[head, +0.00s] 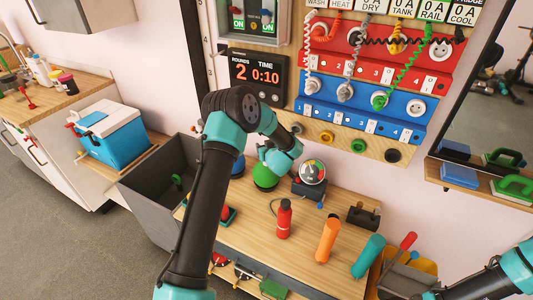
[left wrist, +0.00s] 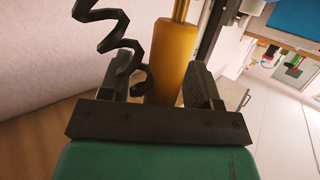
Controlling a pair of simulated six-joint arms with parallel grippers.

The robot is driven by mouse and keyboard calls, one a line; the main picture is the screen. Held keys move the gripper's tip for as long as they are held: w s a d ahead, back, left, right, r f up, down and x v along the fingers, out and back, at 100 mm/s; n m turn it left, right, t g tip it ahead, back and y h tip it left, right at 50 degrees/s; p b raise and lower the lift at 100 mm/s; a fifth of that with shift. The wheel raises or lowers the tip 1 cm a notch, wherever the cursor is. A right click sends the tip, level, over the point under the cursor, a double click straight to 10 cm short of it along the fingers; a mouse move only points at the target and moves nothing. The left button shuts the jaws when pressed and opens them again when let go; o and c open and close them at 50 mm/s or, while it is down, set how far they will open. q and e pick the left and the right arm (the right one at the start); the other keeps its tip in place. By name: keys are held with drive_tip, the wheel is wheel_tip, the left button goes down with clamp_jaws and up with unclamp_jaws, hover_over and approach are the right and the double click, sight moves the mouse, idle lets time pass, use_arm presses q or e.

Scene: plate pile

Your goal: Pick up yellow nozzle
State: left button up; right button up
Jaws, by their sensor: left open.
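The yellow nozzle (left wrist: 174,58) shows in the left wrist view as a yellow-orange cylinder with a thinner brass-coloured tube at its far end. It stands between the two dark fingers of my left gripper (left wrist: 160,82), which are open. I cannot tell whether either finger touches it. A black coiled hose (left wrist: 122,48) hangs at its left, near the left finger. In the head view my left arm reaches over the left side of the wooden table (head: 328,275) and hides its own fingers and the nozzle. My right arm enters at the lower right; its gripper is out of frame.
On the table are a red bottle (head: 284,222), an orange cylinder (head: 327,238), a teal cylinder (head: 368,256) and a round gauge (head: 312,171). A grey bin (head: 152,205) stands left of it.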

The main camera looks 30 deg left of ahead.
use_arm(q)
drive_tip(key=c, duration=1)
drive_tip(key=shift+r, duration=0.15)
drive_tip(key=shift+r, duration=0.25)
wheel_tip(320, 180, up, 3)
drive_tip(key=shift+r, duration=0.1)
drive_tip(key=shift+c, duration=0.2)
drive_tip(key=s+d, duration=0.1)
drive_tip(key=s, duration=1.7)
drive_tip(key=shift+d+f, duration=0.15)
drive_tip(key=shift+f, duration=0.1)
